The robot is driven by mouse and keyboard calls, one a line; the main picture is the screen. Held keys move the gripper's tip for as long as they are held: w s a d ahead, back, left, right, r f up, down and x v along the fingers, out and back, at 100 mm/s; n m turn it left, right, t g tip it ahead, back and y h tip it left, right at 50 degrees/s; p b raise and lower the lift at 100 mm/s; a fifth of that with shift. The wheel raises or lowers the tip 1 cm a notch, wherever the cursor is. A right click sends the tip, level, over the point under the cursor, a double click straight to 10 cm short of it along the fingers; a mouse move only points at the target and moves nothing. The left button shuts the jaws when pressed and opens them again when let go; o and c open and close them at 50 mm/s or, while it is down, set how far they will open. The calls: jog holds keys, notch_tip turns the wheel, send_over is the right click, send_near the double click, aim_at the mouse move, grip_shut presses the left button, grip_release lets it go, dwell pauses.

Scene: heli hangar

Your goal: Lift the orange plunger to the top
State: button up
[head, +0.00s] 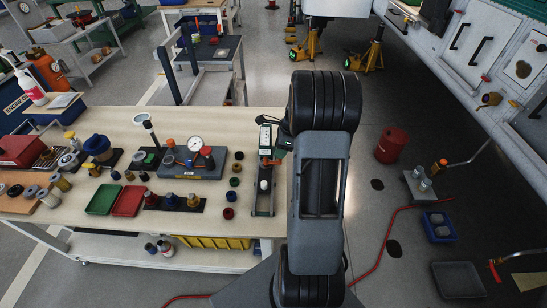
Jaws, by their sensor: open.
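My gripper (275,153) is beside and just above the orange piece, coming from the right. It is open; the fingertips are small and partly hidden by my arm. I cannot tell whether they touch the plunger.
The workbench (110,125) holds a gauge block (190,165) left of the fixture, several small caps, a green tray (103,199) and a red tray (129,201). A red can (391,145) and a red hose (388,235) are on the floor at right.

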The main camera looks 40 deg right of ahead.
jog(key=c, duration=0.7)
grip_shut()
jog(key=shift+r, duration=0.15)
jog(key=shift+r+p, duration=1.95)
jog(key=shift+r, duration=0.2)
jog(key=o, duration=0.7)
grip_release()
jog(key=shift+r, duration=0.1)
jog(key=shift+r+p, duration=2.35)
jog(key=shift+r, duration=0.05)
